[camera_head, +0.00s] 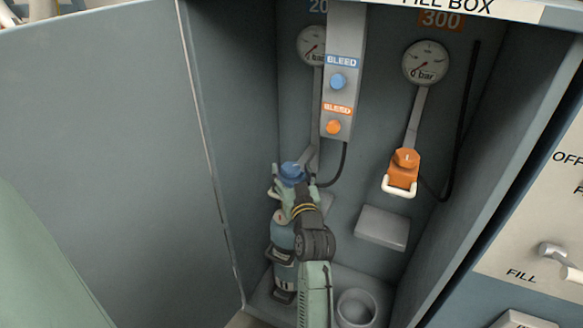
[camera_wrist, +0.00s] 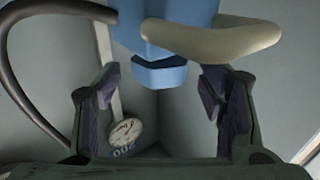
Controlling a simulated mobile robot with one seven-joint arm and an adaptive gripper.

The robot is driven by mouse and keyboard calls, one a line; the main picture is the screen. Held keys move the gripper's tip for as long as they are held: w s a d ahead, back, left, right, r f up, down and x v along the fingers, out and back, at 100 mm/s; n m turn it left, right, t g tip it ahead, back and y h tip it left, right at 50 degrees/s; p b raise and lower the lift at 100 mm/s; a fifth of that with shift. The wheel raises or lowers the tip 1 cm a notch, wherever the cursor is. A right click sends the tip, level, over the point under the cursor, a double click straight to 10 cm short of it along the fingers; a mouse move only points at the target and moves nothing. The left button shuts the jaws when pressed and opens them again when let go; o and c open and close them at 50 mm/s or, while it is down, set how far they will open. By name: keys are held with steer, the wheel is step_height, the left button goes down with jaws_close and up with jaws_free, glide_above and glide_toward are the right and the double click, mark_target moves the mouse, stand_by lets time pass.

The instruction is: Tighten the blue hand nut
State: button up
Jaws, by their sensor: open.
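The blue hand nut (camera_wrist: 160,76) shows in the wrist view as a faceted block on the blue connector body (camera_wrist: 185,20), with a beige yoke handle (camera_wrist: 215,42) beside it. In the head view the blue connector (camera_head: 292,171) is at the end of my arm, above a blue-grey cylinder (camera_head: 283,240); my gripper partly hides it. My gripper (camera_head: 288,184) is open. In the wrist view its fingers (camera_wrist: 160,84) stand on either side of the nut, with visible gaps on both sides. I see no contact.
A black hose (camera_wrist: 22,70) curves past the left finger. The grey bleed panel (camera_head: 341,70) hangs above and right of my gripper. An orange connector (camera_head: 403,168) hangs farther right. The box's left door (camera_head: 110,130) and side walls bound the space.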

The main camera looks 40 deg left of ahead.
steer(key=shift+w+a, duration=0.35)
steer(key=shift+a, duration=0.05)
steer(key=c, duration=1.2)
steer(key=shift+o, duration=0.2)
steer(key=shift+s+r+m+t+h+p, duration=0.1)
steer(key=shift+m+t+h+p, duration=0.3)
steer(key=shift+t+p, duration=0.15)
